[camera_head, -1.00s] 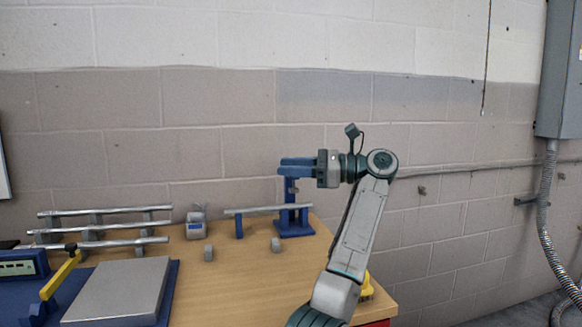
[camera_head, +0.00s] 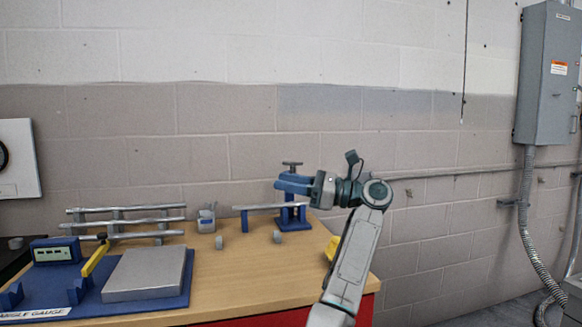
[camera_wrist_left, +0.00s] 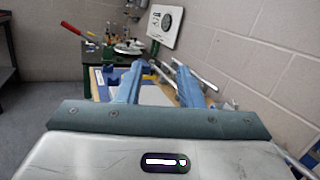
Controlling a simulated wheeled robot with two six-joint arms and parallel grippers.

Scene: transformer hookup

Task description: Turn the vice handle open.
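The blue vice (camera_head: 292,221) stands at the back right corner of the table, and its lower post and base show. Its grey T-shaped handle (camera_head: 292,164) sticks up above my left gripper (camera_head: 280,184). This gripper is in front of the vice's upper part and hides it. I cannot tell whether it touches the vice. In the left wrist view the blue fingers of my left gripper (camera_wrist_left: 160,72) stand apart with nothing held between them. A grey tube (camera_head: 262,206) runs from the vice area to a blue support (camera_head: 244,222). My right gripper is not in view.
A brick wall stands behind. The table's front middle is clear.

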